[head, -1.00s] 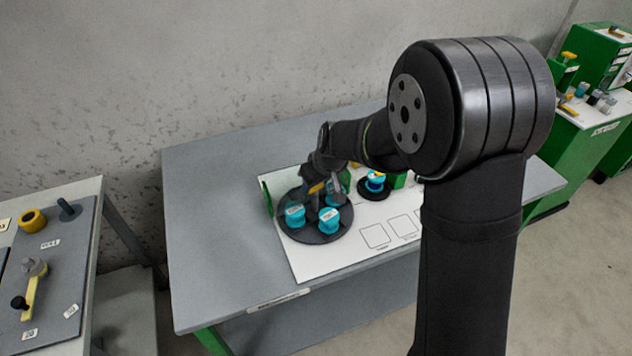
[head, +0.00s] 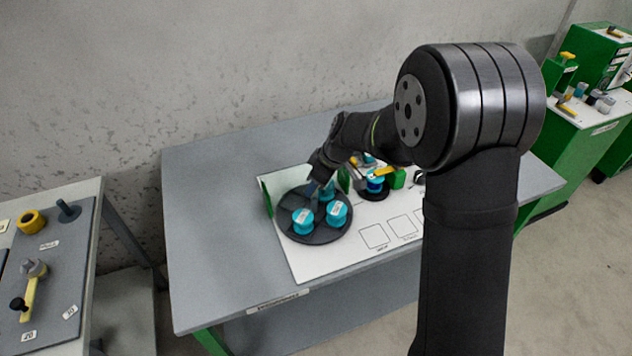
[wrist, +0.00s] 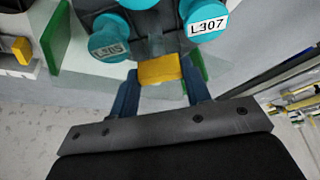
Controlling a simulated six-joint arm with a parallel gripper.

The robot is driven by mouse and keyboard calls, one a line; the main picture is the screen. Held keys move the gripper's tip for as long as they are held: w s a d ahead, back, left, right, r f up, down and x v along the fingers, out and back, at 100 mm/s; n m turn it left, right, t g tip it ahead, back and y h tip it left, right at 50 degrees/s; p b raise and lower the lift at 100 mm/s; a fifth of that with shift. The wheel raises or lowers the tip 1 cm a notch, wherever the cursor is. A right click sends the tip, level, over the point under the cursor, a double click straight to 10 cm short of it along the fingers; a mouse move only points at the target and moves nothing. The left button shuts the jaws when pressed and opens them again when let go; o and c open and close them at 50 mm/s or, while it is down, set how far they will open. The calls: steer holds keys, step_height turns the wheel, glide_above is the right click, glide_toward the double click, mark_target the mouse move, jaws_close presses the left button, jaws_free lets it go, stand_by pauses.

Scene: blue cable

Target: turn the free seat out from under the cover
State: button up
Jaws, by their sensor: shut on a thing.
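A dark round turntable (head: 318,236) carries teal spools, two in front (head: 302,221) (head: 336,213) and one behind (head: 327,191). The wrist view shows spools labelled L305 (wrist: 110,42) and L307 (wrist: 204,20), with part of another at the top edge. My gripper (wrist: 161,72) is shut on a yellow block (wrist: 160,69) at the turntable's near edge in that view. In the head view my gripper (head: 314,188) is at the turntable's back, its fingers partly hidden. I cannot make out the free seat or clearly tell which part is the cover.
The turntable stands on a white board (head: 350,255) with printed squares, on a grey table (head: 215,230). Green uprights stand left (head: 266,198) and right (head: 344,179) of it. The table's left side is clear.

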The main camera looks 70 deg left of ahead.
steer(key=shift+w+a+n+g+h, duration=0.1)
steer(key=shift+n+g+h, duration=0.3)
steer(key=shift+n, duration=1.15)
steer(key=shift+a+n+g+h, duration=0.1)
steer(key=shift+n+g+h, duration=0.3)
steer(key=shift+n, duration=1.15)
steer(key=shift+a+n+h, duration=0.1)
steer(key=shift+n+h, duration=0.5)
steer(key=shift+n, duration=0.8)
steer(key=shift+n+h, duration=0.6)
steer(key=shift+n, duration=0.8)
steer(key=shift+a+n+t+h, duration=0.1)
steer(key=shift+n+t+h, duration=0.35)
steer(key=shift+n, duration=1.1)
steer(key=shift+a+n+t+h, duration=0.1)
steer(key=shift+n+t+h, duration=0.15)
steer(key=shift+n+h, duration=0.85)
steer(key=shift+n+t, duration=0.8)
steer(key=shift+n, duration=2.35)
steer(key=shift+s+n, duration=0.2)
steer(key=shift+n, duration=0.3)
steer(key=o, duration=1.4)
steer(key=shift+r, duration=0.1)
